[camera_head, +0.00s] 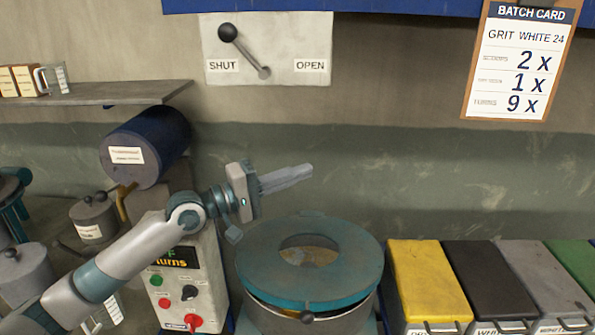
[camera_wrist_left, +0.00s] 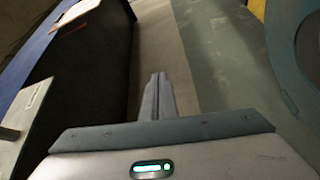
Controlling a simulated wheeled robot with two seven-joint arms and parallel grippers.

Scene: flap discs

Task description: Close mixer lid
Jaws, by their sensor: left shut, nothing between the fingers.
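The mixer (camera_head: 350,315) stands at the lower middle of the head view. Its teal lid (camera_head: 352,245), a wide ring with a round hole in the middle, lies over the drum. A dark gap with a thin yellow line shows under the lid's front edge, so I cannot tell whether it is fully seated. My left gripper (camera_head: 310,170) is shut and empty, above and behind the lid, pointing right. Its closed fingers show in the left wrist view (camera_wrist_left: 158,80), with part of a teal ring at the right edge. My right gripper is out of view.
A control box (camera_head: 208,270) with buttons stands left of the mixer, below a blue drum (camera_head: 165,135). Lidded yellow (camera_head: 430,275), black and grey bins stand to the right. A SHUT/OPEN lever (camera_head: 245,50) and a batch card (camera_head: 520,60) are on the wall.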

